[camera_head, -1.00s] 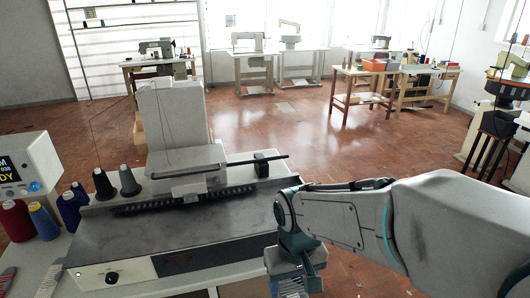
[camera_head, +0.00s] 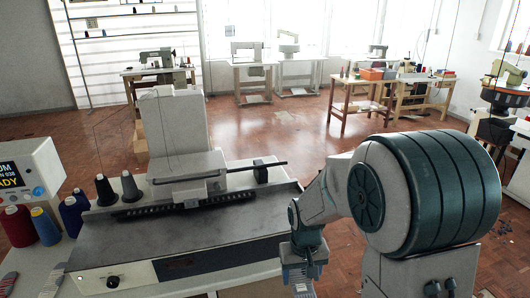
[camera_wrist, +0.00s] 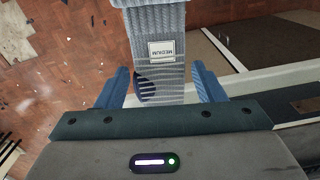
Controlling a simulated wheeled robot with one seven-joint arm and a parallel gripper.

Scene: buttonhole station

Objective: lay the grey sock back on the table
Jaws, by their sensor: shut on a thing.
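The grey sock (camera_wrist: 160,75) is ribbed and carries a white "MEDIUM" label. In the wrist view it runs up from between the blue fingers of my gripper (camera_wrist: 163,88) and out of the top of the picture. My gripper is shut on it. In the head view my gripper (camera_head: 303,262) points down at the lower right, beside the right end of the machine bed. The sock (camera_head: 298,284) shows below it, cut off by the picture's bottom edge. The table (camera_head: 60,248) stands at the left, under the machine.
The buttonhole machine (camera_head: 150,240) fills the middle, with dark cones (camera_head: 130,187) on it. Coloured thread spools (camera_head: 46,224) and a display box (camera_head: 32,172) stand at left. Small striped textile pieces lie at the table's lower left. Red floor (camera_head: 270,130) is open behind.

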